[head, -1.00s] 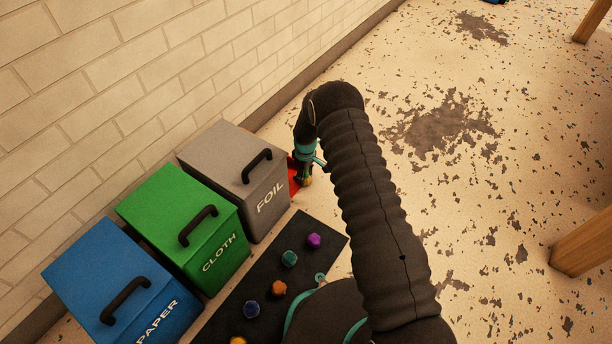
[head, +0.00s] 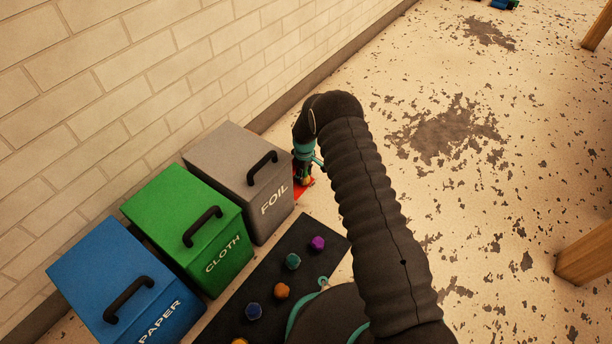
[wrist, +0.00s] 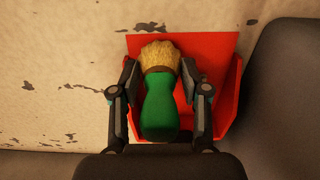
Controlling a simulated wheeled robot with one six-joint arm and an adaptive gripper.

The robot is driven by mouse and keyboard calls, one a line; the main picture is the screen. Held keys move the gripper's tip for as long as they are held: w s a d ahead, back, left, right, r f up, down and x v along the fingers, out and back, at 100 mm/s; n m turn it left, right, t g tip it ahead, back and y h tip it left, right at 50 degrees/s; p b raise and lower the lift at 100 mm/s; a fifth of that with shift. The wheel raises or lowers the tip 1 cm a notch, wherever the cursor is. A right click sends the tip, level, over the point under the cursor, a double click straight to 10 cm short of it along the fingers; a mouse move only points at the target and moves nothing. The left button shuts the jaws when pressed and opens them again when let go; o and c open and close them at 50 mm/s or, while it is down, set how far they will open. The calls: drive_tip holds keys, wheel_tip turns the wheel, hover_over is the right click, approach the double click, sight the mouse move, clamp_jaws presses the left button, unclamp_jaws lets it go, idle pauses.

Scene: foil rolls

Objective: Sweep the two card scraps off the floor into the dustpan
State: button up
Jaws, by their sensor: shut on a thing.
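In the wrist view my gripper (wrist: 160,78) is shut on a small brush with a green handle (wrist: 160,108) and straw-coloured bristles (wrist: 160,54). The bristles point away from me over the red dustpan (wrist: 226,50), which lies on the floor beneath and to the right. In the head view my gripper (head: 304,175) is low beside the grey FOIL bin, and a bit of the red dustpan (head: 301,193) shows by it. I cannot make out the card scraps in either current view; the brush, gripper or arm may hide them.
The grey FOIL bin (head: 272,210), green CLOTH bin (head: 226,262) and blue PAPER bin (head: 175,318) stand along the brick wall. A dark mat (head: 270,262) with several coloured lumps lies before them. Wooden legs (head: 588,250) stand at right. The speckled floor beyond my arm is open.

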drive_tip(key=shift+s+d+r, duration=0.1)
drive_tip(key=shift+d, duration=0.05)
idle(0.3)
drive_tip(key=shift+s+d+r+p, duration=0.15)
drive_tip(key=shift+s+d+p, duration=0.25)
drive_tip(key=shift+d, duration=0.2)
drive_tip(key=shift+r, duration=0.1)
drive_tip(key=shift+r+p, duration=1.25)
drive_tip(key=shift+r, duration=2.15)
